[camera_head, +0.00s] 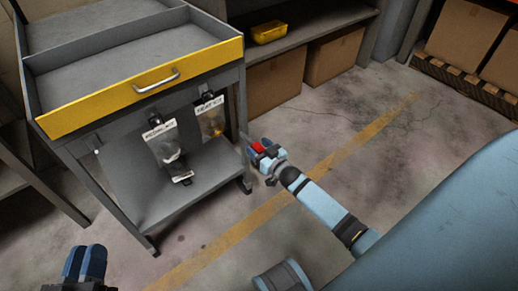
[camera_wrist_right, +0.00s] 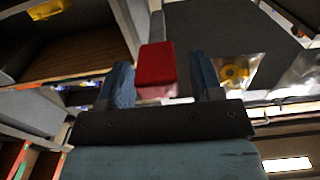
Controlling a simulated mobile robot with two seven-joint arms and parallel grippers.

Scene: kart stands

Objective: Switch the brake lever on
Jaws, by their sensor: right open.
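A red block-shaped piece (camera_wrist_right: 156,66), likely the brake lever's handle, stands between the two blue fingers of my right gripper (camera_wrist_right: 165,85) in the right wrist view. The fingers are open, with a gap visible on the right. In the head view the red piece (camera_head: 259,147) shows at my right gripper (camera_head: 256,158), beside the grey cart's right side. The rest of the lever is hidden. My left gripper (camera_head: 86,263) is at the lower left of the head view, away from the cart, its fingers side by side and empty.
The grey cart (camera_head: 205,188) has a yellow drawer front (camera_head: 140,88) and two labelled bags (camera_head: 163,142) hanging below. A shelf with a yellow bin (camera_head: 269,32) and cardboard boxes (camera_head: 334,54) stands behind. The floor on the right, with a yellow line (camera_head: 340,152), is clear.

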